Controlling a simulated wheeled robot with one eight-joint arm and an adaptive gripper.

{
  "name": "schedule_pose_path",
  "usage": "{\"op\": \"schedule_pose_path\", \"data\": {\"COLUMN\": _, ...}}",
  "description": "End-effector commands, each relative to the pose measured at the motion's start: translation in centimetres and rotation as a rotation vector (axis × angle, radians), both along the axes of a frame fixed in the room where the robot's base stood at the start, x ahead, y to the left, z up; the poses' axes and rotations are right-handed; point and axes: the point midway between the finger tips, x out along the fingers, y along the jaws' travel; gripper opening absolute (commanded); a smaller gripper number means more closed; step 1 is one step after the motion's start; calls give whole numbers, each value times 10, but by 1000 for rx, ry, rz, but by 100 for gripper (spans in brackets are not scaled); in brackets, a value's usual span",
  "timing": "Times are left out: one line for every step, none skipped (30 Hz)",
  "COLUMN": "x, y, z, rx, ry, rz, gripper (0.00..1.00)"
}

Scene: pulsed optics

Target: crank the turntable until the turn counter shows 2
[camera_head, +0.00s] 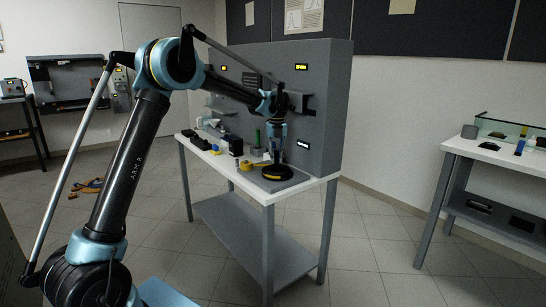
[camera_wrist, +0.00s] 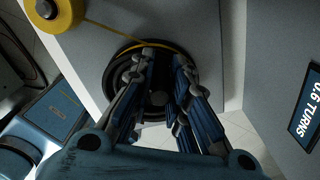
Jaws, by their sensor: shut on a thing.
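The turntable (camera_head: 278,174) is a black disc on a grey base at the right end of the workbench. It also shows in the wrist view (camera_wrist: 118,72), with its centre partly hidden by my fingers. My gripper (camera_head: 277,158) points down over the disc. In the wrist view my gripper (camera_wrist: 163,68) is shut on a dark crank knob (camera_wrist: 157,98) between its blue-black fingers. The turn counter (camera_wrist: 304,108) on the grey wall at the right reads "0.6 TURNS". It is a small lit display in the head view (camera_head: 303,143).
A yellow spool (camera_wrist: 52,12) stands left of the turntable, with a yellow strand running to the disc. The grey upright panel (camera_head: 325,100) rises close behind. Small black items (camera_head: 200,143) sit further left on the bench (camera_head: 318,183). A second bench (camera_head: 490,152) stands at right.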

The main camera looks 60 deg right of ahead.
Motion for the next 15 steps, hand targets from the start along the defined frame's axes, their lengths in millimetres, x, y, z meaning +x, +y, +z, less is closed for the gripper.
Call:
{"op": "schedule_pose_path", "data": {"x": 2, "y": -3, "z": 1, "rx": -7, "ry": -3, "rz": 3, "gripper": 0}}
{"op": "schedule_pose_path", "data": {"x": 2, "y": -3, "z": 1, "rx": -7, "ry": -3, "rz": 3, "gripper": 0}}
{"op": "schedule_pose_path", "data": {"x": 2, "y": -3, "z": 1, "rx": -7, "ry": -3, "rz": 3, "gripper": 0}}
{"op": "schedule_pose_path", "data": {"x": 2, "y": -3, "z": 1, "rx": -6, "ry": -2, "rz": 3, "gripper": 0}}
{"op": "schedule_pose_path", "data": {"x": 2, "y": -3, "z": 1, "rx": -6, "ry": -2, "rz": 3, "gripper": 0}}
{"op": "schedule_pose_path", "data": {"x": 2, "y": -3, "z": 1, "rx": -6, "ry": -2, "rz": 3, "gripper": 0}}
{"op": "schedule_pose_path", "data": {"x": 2, "y": -3, "z": 1, "rx": -6, "ry": -2, "rz": 3, "gripper": 18}}
{"op": "schedule_pose_path", "data": {"x": 2, "y": -3, "z": 1, "rx": -6, "ry": -2, "rz": 3, "gripper": 25}}
{"op": "schedule_pose_path", "data": {"x": 2, "y": -2, "z": 1, "rx": -6, "ry": -2, "rz": 2, "gripper": 34}}
{"op": "schedule_pose_path", "data": {"x": 1, "y": -2, "z": 1, "rx": -5, "ry": -2, "rz": 2, "gripper": 38}}
{"op": "schedule_pose_path", "data": {"x": 1, "y": -2, "z": 1, "rx": -5, "ry": -2, "rz": 2, "gripper": 38}}
{"op": "schedule_pose_path", "data": {"x": 0, "y": -2, "z": 1, "rx": -4, "ry": -1, "rz": 1, "gripper": 38}}
{"op": "schedule_pose_path", "data": {"x": 0, "y": -2, "z": 1, "rx": -4, "ry": -1, "rz": 1, "gripper": 38}}
{"op": "schedule_pose_path", "data": {"x": 0, "y": -2, "z": 1, "rx": -4, "ry": -2, "rz": 1, "gripper": 38}}
{"op": "schedule_pose_path", "data": {"x": -1, "y": -2, "z": 1, "rx": -3, "ry": -1, "rz": 0, "gripper": 38}}
